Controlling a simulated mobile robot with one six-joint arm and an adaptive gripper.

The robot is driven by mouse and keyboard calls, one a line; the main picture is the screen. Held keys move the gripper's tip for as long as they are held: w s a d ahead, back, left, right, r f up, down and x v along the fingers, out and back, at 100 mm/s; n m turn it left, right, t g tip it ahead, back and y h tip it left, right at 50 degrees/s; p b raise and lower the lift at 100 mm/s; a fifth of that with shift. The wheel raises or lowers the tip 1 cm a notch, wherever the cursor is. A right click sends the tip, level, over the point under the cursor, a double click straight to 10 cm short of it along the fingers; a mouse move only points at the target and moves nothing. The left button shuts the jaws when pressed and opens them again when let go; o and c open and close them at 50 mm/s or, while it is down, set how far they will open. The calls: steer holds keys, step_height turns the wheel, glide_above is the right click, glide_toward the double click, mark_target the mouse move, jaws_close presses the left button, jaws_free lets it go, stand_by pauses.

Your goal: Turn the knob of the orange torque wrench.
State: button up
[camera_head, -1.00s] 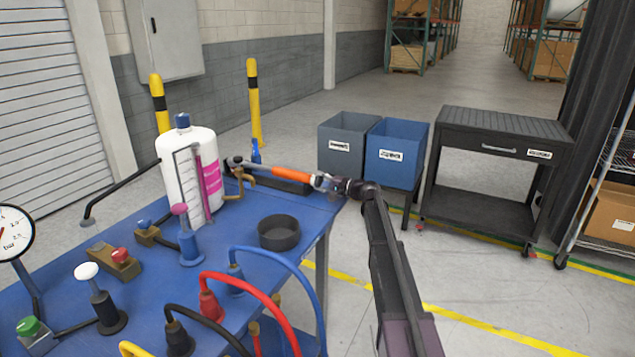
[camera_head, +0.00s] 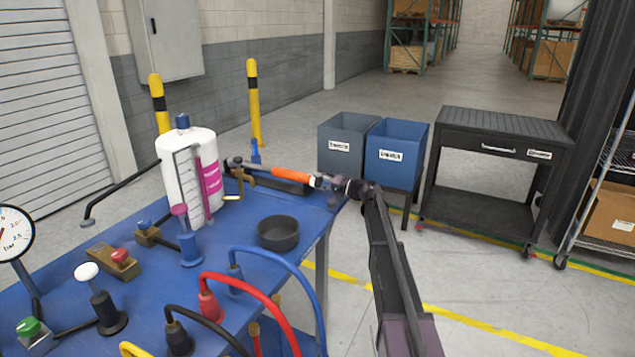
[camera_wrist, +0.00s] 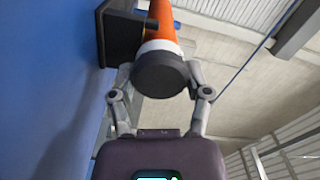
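The orange torque wrench (camera_head: 291,173) lies along the far right edge of the blue table, in a black holder (camera_wrist: 122,38). Its round black end knob (camera_wrist: 160,75) faces the wrist camera, behind a white band. My gripper (camera_head: 322,182) is at the knob end of the wrench. In the wrist view my gripper (camera_wrist: 160,72) has one finger on each side of the knob, and both appear to touch it. The fingertips are partly hidden beside the knob.
The blue table (camera_head: 225,250) holds a white bottle (camera_head: 188,175), a black bowl (camera_head: 278,233), valves and hoses. Grey (camera_head: 340,150) and blue (camera_head: 396,155) bins stand beyond my gripper. A black cart (camera_head: 492,175) stands to the right. Open floor lies between.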

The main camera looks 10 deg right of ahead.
steer(key=o, duration=0.4)
steer(key=shift+c, duration=0.2)
steer(key=v, duration=1.2)
steer(key=shift+f, duration=0.1)
